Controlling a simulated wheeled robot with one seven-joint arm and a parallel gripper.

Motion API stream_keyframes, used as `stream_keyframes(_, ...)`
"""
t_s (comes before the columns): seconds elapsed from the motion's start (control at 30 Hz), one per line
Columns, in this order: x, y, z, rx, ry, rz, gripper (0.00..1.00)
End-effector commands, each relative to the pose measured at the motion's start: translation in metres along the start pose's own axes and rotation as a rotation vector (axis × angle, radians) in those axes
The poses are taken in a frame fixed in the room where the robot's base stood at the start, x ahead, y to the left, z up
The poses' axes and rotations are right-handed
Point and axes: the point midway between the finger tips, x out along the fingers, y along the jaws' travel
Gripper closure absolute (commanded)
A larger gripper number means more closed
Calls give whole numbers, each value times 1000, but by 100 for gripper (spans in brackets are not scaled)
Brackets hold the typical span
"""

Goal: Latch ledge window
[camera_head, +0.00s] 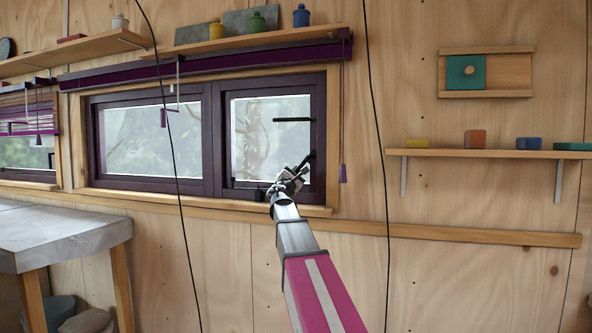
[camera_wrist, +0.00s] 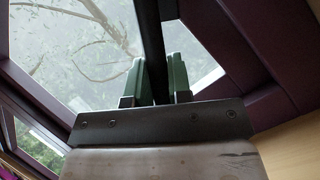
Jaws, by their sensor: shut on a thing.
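The ledge window has a dark purple frame (camera_head: 212,140) with a wide left pane (camera_head: 150,140) and a smaller right pane (camera_head: 262,145). My gripper (camera_head: 292,178) is at the lower right of the right pane. In the wrist view my gripper (camera_wrist: 158,78) has its green-padded fingers on either side of a dark bar, the black handle (camera_wrist: 149,30), and is shut on it. My arm and gripper hide part of the handle and frame in the head view. A separate short black bar (camera_head: 292,120) shows higher across the right pane. I cannot tell whether the sash sits fully flush.
A purple blind (camera_head: 200,66) is gathered above the window, with a hanging cord and purple tassel (camera_head: 343,173) just right of it. A wall shelf (camera_head: 480,153) holds several small blocks at right. A grey-topped table (camera_head: 60,237) stands at left. Two black cables hang in front.

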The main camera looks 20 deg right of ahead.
Motion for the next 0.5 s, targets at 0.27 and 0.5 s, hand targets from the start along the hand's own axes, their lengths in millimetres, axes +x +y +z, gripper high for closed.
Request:
stream_keyframes(0.27,-5,-22,5,-230,52,104,100)
stream_keyframes(0.5,-5,-35,10,-406,91,185,100)
